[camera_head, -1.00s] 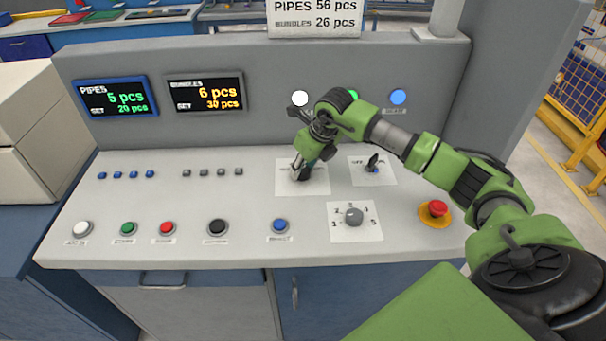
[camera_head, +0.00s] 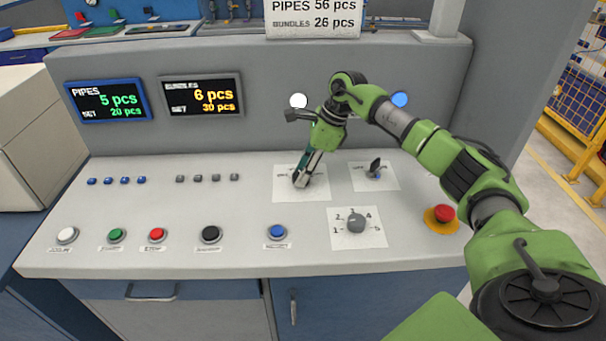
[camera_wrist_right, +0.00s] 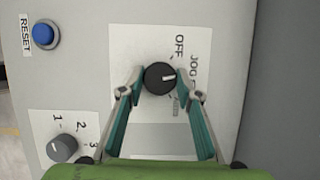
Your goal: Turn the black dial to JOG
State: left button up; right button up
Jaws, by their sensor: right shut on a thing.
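The black dial (camera_wrist_right: 158,78) sits on a white label plate (camera_wrist_right: 125,50) with OFF, JOG and a third, partly hidden label. In the right wrist view its white mark points right, roughly at the JOG lettering. My right gripper (camera_wrist_right: 160,84) is shut on the dial, one teal-padded finger on each side. In the head view the right gripper (camera_head: 301,179) reaches down to the plate (camera_head: 315,192) and mostly hides the dial. My left gripper is not in view.
A second black switch (camera_head: 375,168) stands close to the right. The grey numbered knob (camera_head: 355,223) and blue reset button (camera_head: 277,232) are nearer the front. A red emergency button (camera_head: 442,213) lies at the right. The left of the panel holds several buttons.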

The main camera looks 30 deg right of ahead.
jog(key=shift+n, duration=0.6)
jog(key=shift+g, duration=0.3)
jog(key=o, duration=1.1)
jog(key=shift+d, duration=0.1)
jog(key=v, duration=1.2)
